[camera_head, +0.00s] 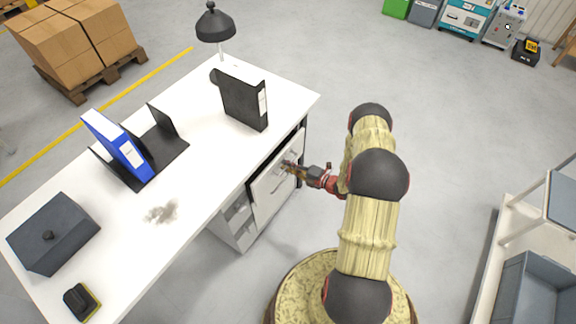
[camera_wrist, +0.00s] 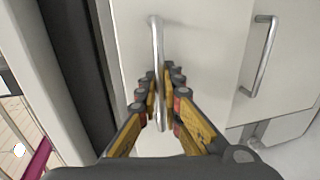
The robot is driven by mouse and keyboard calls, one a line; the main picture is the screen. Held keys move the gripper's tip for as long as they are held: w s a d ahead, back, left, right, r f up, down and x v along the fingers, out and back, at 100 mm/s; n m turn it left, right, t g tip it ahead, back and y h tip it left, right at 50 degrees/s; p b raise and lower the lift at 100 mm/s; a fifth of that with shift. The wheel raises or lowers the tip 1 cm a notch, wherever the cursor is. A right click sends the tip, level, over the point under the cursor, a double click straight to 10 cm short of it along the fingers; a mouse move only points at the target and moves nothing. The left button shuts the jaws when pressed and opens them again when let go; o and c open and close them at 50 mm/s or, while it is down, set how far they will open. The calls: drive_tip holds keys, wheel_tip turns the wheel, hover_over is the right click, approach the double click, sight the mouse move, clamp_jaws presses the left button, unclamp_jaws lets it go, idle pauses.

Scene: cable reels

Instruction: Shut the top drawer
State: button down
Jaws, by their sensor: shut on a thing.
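The top drawer has a white front (camera_head: 268,190) under the white desk (camera_head: 205,150), on the side facing me. In the wrist view its front (camera_wrist: 205,60) fills the middle, with a dark band between it and the pale edge at left. My gripper (camera_head: 290,167) is at the drawer front, with its fingers closed around the upright-looking metal bar handle (camera_wrist: 158,50). The fingers (camera_wrist: 162,85) sit on both sides of the bar. The drawer looks at least slightly out, but I cannot tell how far. My fingers partly hide the handle.
A second handle (camera_wrist: 265,55) sits on the neighbouring front at right in the wrist view. On the desk are a black binder (camera_head: 243,98), a blue binder (camera_head: 115,145), a lamp (camera_head: 215,25) and a dark box (camera_head: 54,235). Grey floor (camera_head: 300,60) is clear behind the desk.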

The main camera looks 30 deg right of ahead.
sight(281, 161)
idle(0.3)
drive_tip(key=x, duration=0.4)
drive_tip(key=shift+w+a+r+b, duration=0.1)
drive_tip(key=shift+w+r+b, duration=0.2)
drive_tip(key=shift+r+b, duration=0.05)
drive_tip(key=c, duration=2.2)
unclamp_jaws()
drive_tip(key=shift+c, duration=0.2)
drive_tip(key=v, duration=1.2)
